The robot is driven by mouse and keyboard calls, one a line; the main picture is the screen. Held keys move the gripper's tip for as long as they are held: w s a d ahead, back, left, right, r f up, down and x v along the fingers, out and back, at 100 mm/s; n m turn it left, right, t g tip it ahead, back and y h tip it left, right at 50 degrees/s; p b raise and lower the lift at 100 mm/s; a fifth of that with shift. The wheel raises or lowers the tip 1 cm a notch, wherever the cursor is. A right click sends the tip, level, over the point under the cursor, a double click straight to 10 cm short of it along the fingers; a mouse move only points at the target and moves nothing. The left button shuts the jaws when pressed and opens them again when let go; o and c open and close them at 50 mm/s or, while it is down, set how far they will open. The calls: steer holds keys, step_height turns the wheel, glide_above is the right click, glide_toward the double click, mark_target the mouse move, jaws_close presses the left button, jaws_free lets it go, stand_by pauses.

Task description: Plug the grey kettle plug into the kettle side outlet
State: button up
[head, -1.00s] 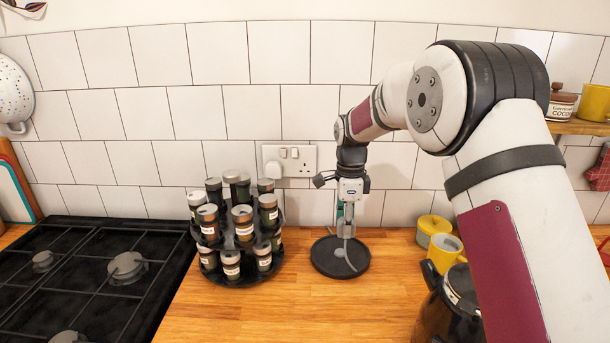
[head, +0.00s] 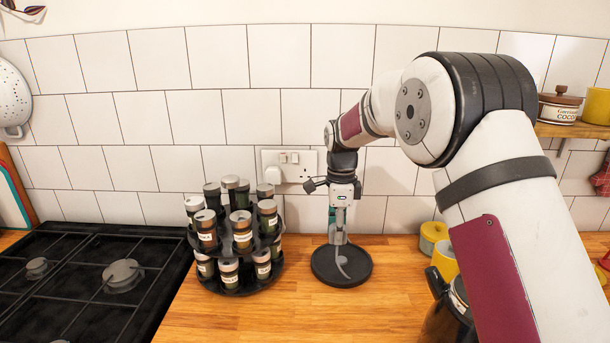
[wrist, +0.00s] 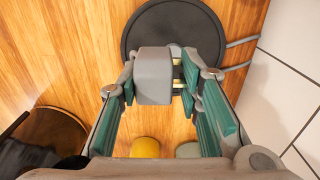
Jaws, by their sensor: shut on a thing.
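My gripper (head: 338,238) points down above the black kettle base disc (head: 356,278). In the wrist view my gripper (wrist: 160,88) is shut on the grey plug (wrist: 153,75), its brass pins facing right toward the tiled wall. The head view barely shows the plug between the fingers. The cable shows over the disc and beside it. The white double wall outlet (head: 290,178) is behind and left of my gripper. A white plug (head: 272,174) sits by its left socket; the right socket looks empty. The grey plug is apart from the outlet.
A spice rack (head: 237,283) with several jars stands left of the disc, below the outlet. A black hob (head: 75,290) is farther left. A dark kettle-like pot (head: 448,312) and yellow pots (head: 433,235) stand at right. The front middle counter is clear.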

mark_target(335, 266)
steer(key=shift+f+b, duration=0.3)
steer(key=shift+f, duration=1.65)
steer(key=shift+f, duration=0.15)
steer(key=shift+f+b, duration=0.35)
steer(key=shift+f, duration=1)
steer(key=shift+f, duration=0.1)
steer(key=shift+f, duration=0.9)
steer(key=o, duration=1.3)
steer(key=shift+c, duration=0.2)
steer(key=shift+r, duration=0.15)
steer(key=shift+r, duration=1.4)
